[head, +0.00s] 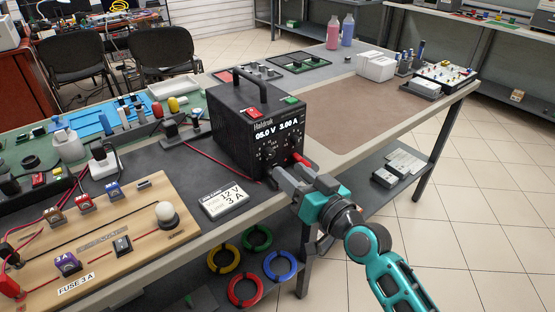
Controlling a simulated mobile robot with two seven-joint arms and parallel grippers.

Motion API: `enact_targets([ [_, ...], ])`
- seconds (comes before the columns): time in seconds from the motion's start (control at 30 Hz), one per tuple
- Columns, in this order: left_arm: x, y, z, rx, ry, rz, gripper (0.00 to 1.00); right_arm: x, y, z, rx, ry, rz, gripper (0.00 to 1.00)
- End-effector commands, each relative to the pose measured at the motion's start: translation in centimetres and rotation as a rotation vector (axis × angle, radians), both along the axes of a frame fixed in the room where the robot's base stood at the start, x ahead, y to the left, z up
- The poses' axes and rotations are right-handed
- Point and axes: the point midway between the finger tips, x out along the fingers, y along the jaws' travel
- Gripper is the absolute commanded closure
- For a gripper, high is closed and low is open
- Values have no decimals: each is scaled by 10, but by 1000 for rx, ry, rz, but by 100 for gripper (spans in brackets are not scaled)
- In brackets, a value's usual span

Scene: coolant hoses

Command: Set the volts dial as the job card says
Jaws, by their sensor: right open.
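The black power supply (228,140) stands on the bench with its front panel turned toward me. Its lit display (278,134) appears to read 05.0 V and 3.00 A. Small dark dials (271,153) sit below the display; their markings are too small to read. My right gripper (284,173) is open at the lower front of the panel, below the dials. I cannot tell whether it touches the panel. My left gripper is not in view.
A red plug or terminal (300,161) is close to the gripper at the panel's lower right. A wooden fuse board (130,230) with wires lies at the left. A brown mat (345,115) to the right is mostly clear.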

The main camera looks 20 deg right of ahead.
Motion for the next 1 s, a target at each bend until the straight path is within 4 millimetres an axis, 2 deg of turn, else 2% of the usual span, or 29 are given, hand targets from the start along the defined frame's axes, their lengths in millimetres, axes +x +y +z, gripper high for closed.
enact_targets([
  [0.1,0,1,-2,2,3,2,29,22,7,1,2,-2,-1,52],
  [0.3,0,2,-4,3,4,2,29,46,15,0,1,-1,0,52],
  [0.5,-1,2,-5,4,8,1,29,56,18,0,-1,1,0,52],
  [0.73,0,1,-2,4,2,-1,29,56,18,0,-1,1,0,52],
  [0.77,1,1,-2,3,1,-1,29,56,18,0,-1,1,0,53],
  [1.0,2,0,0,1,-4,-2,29,56,18,0,0,1,0,76],
])
